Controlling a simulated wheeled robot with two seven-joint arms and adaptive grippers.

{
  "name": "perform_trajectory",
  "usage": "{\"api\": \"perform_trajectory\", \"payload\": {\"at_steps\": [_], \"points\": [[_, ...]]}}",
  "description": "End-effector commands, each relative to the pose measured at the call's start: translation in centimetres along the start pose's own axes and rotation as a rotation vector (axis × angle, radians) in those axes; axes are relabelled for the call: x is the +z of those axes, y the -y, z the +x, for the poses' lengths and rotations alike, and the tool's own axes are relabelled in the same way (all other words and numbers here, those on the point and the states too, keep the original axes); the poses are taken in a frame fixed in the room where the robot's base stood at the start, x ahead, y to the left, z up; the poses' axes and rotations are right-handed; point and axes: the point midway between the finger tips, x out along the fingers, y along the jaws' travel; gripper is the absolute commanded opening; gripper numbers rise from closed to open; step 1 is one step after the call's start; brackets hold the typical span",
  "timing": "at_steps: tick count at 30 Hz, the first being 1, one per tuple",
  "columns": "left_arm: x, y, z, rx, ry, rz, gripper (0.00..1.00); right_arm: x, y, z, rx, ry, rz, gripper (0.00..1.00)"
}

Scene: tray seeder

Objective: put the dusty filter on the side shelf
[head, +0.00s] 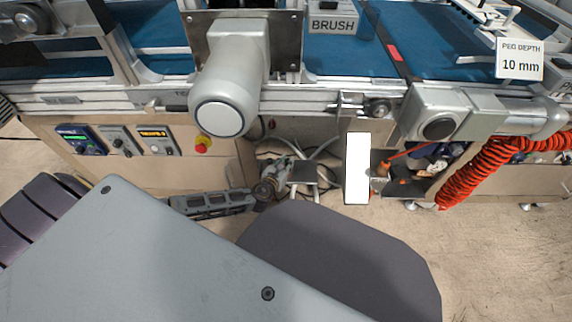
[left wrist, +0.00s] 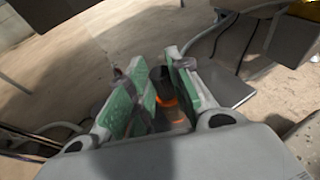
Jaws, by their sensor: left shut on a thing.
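My left gripper (head: 276,180) is low in front of the machine, below the motor, in the head view. In the left wrist view its two green-padded fingers (left wrist: 158,92) are shut on a small dark cylindrical thing with an orange ring (left wrist: 168,101), which I take to be the dusty filter. Its dust and most of its body are hidden by the fingers. A small grey plate (head: 304,174), perhaps the side shelf, is just right of the gripper. A flat grey plate also shows beyond the fingers in the left wrist view (left wrist: 232,88). My right gripper is not in view.
The grey motor housing (head: 222,100) overhangs from the machine. A bright white panel (head: 357,168) stands right of the grey plate. An open bay (head: 415,172) with loose items and a red coiled hose (head: 470,175) are further right. Cables lie behind the gripper.

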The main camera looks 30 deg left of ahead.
Motion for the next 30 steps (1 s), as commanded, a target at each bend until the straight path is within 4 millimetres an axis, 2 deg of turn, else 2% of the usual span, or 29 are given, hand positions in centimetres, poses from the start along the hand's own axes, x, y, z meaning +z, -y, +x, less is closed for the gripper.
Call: {"api": "perform_trajectory", "payload": {"at_steps": [10,11,15,30], "points": [[-0.19,0.02,0.08,0.0,0.0,-0.001,0.0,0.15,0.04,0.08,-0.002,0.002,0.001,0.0],[-0.15,0.01,0.06,0.0,0.0,-0.001,0.24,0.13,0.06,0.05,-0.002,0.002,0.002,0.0],[-0.14,0.02,0.05,0.0,0.0,-0.001,0.42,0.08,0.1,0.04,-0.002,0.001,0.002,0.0],[0.09,0.02,-0.21,0.0,-0.001,0.0,0.42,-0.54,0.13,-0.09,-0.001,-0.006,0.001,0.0]]}}
